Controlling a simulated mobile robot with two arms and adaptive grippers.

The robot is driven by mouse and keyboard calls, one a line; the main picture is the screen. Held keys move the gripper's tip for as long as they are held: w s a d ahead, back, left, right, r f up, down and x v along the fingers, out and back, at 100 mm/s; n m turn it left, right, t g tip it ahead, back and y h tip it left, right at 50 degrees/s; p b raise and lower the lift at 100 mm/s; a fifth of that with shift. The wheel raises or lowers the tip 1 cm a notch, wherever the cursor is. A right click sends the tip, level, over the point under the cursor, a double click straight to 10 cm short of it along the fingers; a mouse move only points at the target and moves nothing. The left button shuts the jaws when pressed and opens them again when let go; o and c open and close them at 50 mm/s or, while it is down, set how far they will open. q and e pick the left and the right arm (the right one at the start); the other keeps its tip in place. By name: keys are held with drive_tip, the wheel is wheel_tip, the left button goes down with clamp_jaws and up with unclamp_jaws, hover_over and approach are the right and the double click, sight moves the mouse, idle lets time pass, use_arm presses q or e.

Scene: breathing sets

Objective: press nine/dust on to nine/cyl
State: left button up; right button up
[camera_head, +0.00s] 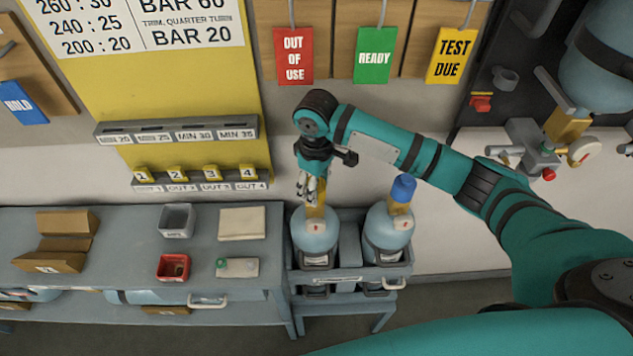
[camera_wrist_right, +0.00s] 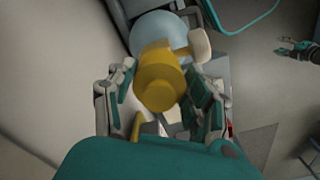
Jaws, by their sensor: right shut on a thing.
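Two pale-blue cylinders stand upright in a grey crate. The left cylinder (camera_head: 316,236) has a yellow valve (camera_head: 316,213); the right cylinder (camera_head: 387,234) carries a blue cap (camera_head: 403,188) on its yellow valve. I cannot read which is nine. My right gripper (camera_head: 309,190) points down over the left cylinder. In the right wrist view its fingers (camera_wrist_right: 165,98) flank a round yellow valve piece (camera_wrist_right: 160,88), with the cylinder (camera_wrist_right: 160,32) behind. I cannot tell whether this piece is a separate dust cap. My left gripper (camera_wrist_right: 300,48) seems to show at that view's right edge, its jaws unclear.
The crate (camera_head: 351,277) sits on a low grey stand. A mounted cylinder and gauge (camera_head: 584,152) are at upper right.

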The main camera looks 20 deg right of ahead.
idle(0.5)
drive_tip(key=o, duration=0.9)
wheel_tip(320, 180, up, 8)
drive_tip(key=shift+f, duration=0.25)
drive_tip(key=shift+f, duration=0.1)
